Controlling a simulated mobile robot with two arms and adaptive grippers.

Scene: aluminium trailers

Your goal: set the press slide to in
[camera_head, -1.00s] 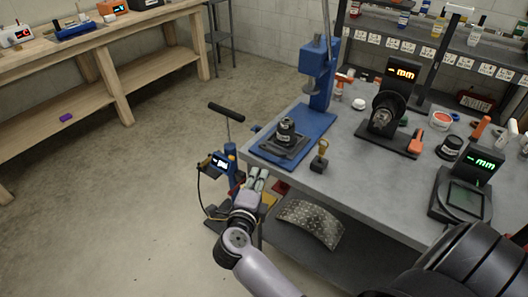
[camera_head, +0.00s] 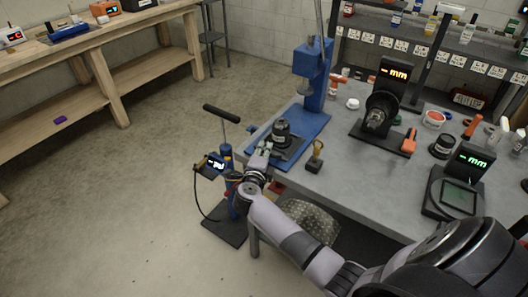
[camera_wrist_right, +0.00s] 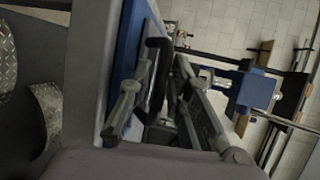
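The blue press (camera_head: 312,85) stands at the left end of the grey table, and its frame also shows in the wrist view (camera_wrist_right: 253,90). On its blue base (camera_head: 308,127) is the dark press slide (camera_head: 294,150), a plate carrying a round black part (camera_head: 282,131). My right gripper (camera_head: 260,158) is at the front-left edge of the slide. In the right wrist view its two fingers (camera_wrist_right: 160,100) are apart, with a dark piece of the slide side between or just beyond them. I cannot tell whether they touch it. My left gripper is not in view.
A brass-coloured part (camera_head: 315,157) stands close right of the slide. A black measuring stand (camera_head: 380,112) and a display unit (camera_head: 458,190) are farther right. A blue pallet-jack-like device (camera_head: 228,165) stands on the floor left of the table. The floor farther left is open.

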